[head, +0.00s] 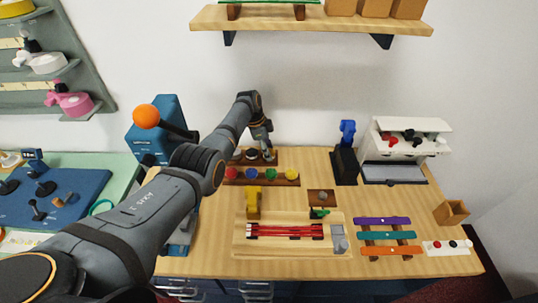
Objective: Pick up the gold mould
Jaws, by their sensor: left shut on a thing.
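My left arm reaches from the lower left to the back of the wooden counter. Its gripper (267,150) points down at the right end of a dark wooden rack (255,164). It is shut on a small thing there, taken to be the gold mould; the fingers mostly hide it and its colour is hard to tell. Other small round moulds (251,155) sit in the rack just left of the gripper. I cannot tell whether the held piece has left the rack. My right gripper is not in view.
In front is a wooden strip with red, green, blue and yellow (292,175) rounds. A yellow bracket (253,203) and a tray with red rods (285,231) stand nearer. A blue-black press (346,155) and white cabinet (393,150) are right. A shelf (330,22) hangs above.

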